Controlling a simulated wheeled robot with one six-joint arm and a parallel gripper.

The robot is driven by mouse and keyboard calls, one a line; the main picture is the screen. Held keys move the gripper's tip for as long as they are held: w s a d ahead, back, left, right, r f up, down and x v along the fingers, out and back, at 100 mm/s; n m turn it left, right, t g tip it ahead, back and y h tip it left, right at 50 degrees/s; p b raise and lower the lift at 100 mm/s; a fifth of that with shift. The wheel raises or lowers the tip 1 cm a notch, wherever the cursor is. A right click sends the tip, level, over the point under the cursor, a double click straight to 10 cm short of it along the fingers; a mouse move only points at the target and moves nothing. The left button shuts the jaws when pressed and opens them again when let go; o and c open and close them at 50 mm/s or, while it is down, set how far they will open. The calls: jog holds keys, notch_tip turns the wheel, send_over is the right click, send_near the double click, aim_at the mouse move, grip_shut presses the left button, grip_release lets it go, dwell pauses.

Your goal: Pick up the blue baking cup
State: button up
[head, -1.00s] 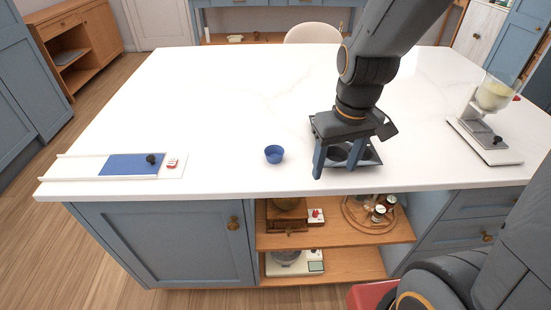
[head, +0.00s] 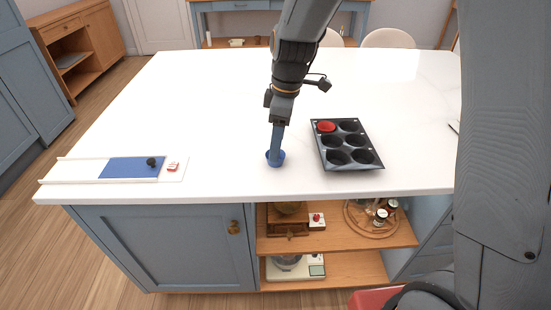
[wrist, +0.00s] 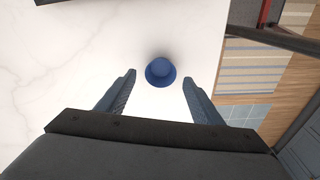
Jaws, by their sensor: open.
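The blue baking cup (head: 275,158) stands on the white counter near its front edge, left of the muffin tin. In the wrist view the cup (wrist: 160,71) lies just beyond the fingertips, roughly midway between them. My gripper (head: 277,148) points down at the cup in the head view and hides part of it. In the wrist view my gripper (wrist: 159,78) is open and empty, with a finger to each side and clear space between the fingers and the cup.
A dark muffin tin (head: 357,167) with a red cup (head: 326,127) in one hollow sits right of the blue cup. A sliding board with a blue panel (head: 131,167) lies at the left. The white counter (head: 215,110) behind is bare. Open shelves (head: 340,233) are below the front edge.

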jog(key=shift+a+f+p, duration=0.15)
jog(key=shift+f+p, duration=0.45)
jog(key=shift+f, duration=1.5)
jog(key=c, duration=1)
